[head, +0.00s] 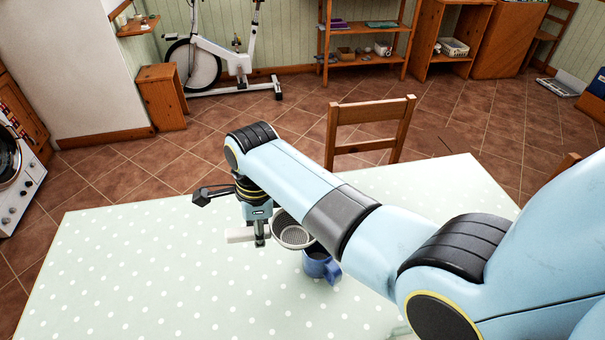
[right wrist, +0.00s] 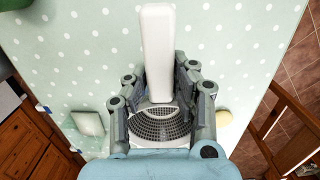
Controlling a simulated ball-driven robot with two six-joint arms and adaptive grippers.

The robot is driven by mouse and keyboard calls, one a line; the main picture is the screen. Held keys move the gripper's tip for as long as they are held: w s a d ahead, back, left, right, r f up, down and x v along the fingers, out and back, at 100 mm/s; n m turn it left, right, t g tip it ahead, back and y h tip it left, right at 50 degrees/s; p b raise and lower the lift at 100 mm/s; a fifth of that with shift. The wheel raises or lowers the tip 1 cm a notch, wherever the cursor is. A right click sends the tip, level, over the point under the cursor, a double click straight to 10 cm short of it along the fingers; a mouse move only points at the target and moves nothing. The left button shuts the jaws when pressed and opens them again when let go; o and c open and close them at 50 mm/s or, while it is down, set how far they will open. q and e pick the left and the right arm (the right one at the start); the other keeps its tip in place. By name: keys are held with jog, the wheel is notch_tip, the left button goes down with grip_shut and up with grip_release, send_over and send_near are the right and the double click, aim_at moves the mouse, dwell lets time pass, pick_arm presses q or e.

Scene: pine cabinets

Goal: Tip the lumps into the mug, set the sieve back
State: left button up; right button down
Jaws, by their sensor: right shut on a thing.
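The sieve has a white handle and a round grey mesh bowl (head: 292,231). My right gripper (head: 259,240) is shut on its handle and holds it over the table. In the right wrist view the white handle (right wrist: 158,45) passes between the fingers, with the mesh below them. The visible mesh shows no lumps; part of the bowl is hidden by my gripper. A blue mug (head: 317,266) stands upright on the table, just right of and below the bowl in the head view, partly behind my arm. Its inside looks dark. My left gripper is out of view.
The table (head: 130,260) has a pale green dotted cloth and is clear at the left. In the right wrist view a pale green square thing (right wrist: 88,123) and a small yellowish thing (right wrist: 223,117) lie beside the gripper. A wooden chair (head: 370,135) stands at the far edge.

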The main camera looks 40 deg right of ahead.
dwell(0.3)
jog(key=shift+r, duration=2)
jog(key=shift+h, duration=0.4)
